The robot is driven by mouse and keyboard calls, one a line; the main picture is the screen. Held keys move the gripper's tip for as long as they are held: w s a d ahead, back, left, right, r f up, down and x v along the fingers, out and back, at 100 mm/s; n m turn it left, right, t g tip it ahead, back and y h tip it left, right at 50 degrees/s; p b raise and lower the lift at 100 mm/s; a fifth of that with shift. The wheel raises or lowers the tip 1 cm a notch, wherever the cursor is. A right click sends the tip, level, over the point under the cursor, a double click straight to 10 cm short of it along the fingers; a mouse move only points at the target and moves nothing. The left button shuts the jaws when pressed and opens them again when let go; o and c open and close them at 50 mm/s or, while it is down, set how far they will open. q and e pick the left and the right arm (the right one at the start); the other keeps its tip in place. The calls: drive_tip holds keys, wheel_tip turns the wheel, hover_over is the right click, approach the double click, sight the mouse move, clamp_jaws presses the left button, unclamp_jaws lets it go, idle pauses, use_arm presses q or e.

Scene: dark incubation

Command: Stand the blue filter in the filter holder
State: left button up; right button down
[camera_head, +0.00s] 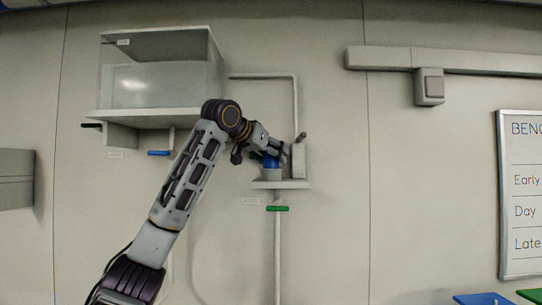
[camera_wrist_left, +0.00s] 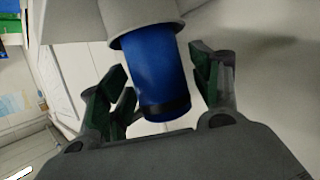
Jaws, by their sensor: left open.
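The blue filter (camera_head: 271,161) stands in the pale filter holder (camera_head: 270,174) on a small wall shelf in the head view. In the left wrist view the blue filter (camera_wrist_left: 155,75) is a blue cylinder with a dark band near its free end, and its other end sits inside the round rim of the holder (camera_wrist_left: 145,33). My left gripper (camera_head: 275,150) is at the filter. In the wrist view its two fingers (camera_wrist_left: 160,88) are open on either side of the filter, with gaps visible. My right gripper is in neither view.
A clear tank (camera_head: 160,75) sits on a wall shelf at upper left. A pipe (camera_head: 294,105) runs down to the holder's shelf (camera_head: 282,184). A green-handled valve (camera_head: 277,208) is below it, and a blue handle (camera_head: 158,153) hangs under the tank.

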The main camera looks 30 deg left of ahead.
use_arm(q)
drive_tip(key=shift+r, duration=0.15)
drive_tip(key=shift+s+r, duration=0.1)
drive_tip(key=b+v, duration=0.2)
drive_tip(key=v, duration=0.9)
drive_tip(key=shift+s, duration=0.35)
drive_tip(key=shift+r, duration=0.15)
